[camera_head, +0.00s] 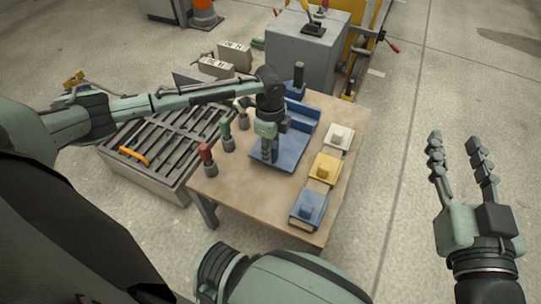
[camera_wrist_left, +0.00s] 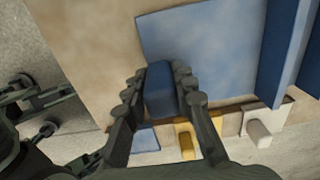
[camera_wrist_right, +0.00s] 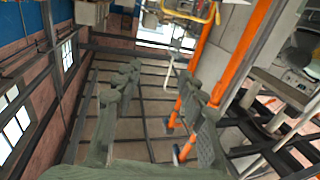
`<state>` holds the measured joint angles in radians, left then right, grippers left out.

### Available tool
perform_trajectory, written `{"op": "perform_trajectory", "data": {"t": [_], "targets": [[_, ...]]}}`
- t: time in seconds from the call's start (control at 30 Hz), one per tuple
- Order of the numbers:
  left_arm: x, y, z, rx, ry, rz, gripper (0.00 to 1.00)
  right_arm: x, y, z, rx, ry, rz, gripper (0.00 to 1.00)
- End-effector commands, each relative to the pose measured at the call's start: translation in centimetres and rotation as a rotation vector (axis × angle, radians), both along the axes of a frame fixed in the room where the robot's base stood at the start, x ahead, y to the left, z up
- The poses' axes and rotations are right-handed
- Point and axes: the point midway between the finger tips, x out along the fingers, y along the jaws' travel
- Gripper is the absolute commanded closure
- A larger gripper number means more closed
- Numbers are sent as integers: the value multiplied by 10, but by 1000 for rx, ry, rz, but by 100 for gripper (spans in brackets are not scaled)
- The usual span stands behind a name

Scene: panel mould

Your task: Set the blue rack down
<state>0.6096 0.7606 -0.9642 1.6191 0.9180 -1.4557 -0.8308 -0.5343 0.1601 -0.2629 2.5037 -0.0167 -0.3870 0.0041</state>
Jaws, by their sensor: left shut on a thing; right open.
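The blue rack (camera_head: 274,162), a flat plate with a raised wall along its back right side, is over the middle of the wooden table. Its plate also shows in the left wrist view (camera_wrist_left: 205,45). My left gripper (camera_head: 268,152) points down at the rack and is shut on a dark blue block-like part (camera_wrist_left: 160,90) at the plate's edge. The fingers hide some of that part. I cannot tell whether the rack's underside touches the table. My right gripper (camera_head: 462,150) is open and empty, off to the right of the table.
On the wooden table (camera_head: 235,188), red (camera_head: 206,155), green (camera_head: 226,130) and pale-handled tools stand left of the rack. White (camera_head: 339,137), yellow (camera_head: 325,168) and blue (camera_head: 309,206) knobbed blocks line the right side. A slatted grate (camera_head: 150,170) lies left; a grey cabinet (camera_head: 300,50) stands behind.

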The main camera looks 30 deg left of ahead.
Motion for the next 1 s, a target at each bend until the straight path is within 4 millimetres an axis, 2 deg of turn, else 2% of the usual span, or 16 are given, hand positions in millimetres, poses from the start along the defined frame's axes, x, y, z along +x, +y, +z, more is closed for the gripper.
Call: {"op": "perform_trajectory", "data": {"t": [0.03,0.2,0.47,0.5,0.63,1.0], "targets": [[0,0,-10,1,1,1,100,-1,4,6,19,-38,8,59],[0,0,-24,0,0,1,100,-5,12,28,65,-130,25,59],[0,0,-25,1,0,0,100,-6,12,33,72,-145,28,59],[-1,0,-26,2,2,0,70,-6,12,32,72,-144,28,59],[-1,0,-26,2,2,0,54,-6,12,32,72,-144,28,59],[0,0,-21,1,0,0,54,-5,12,32,69,-137,27,59]]}}
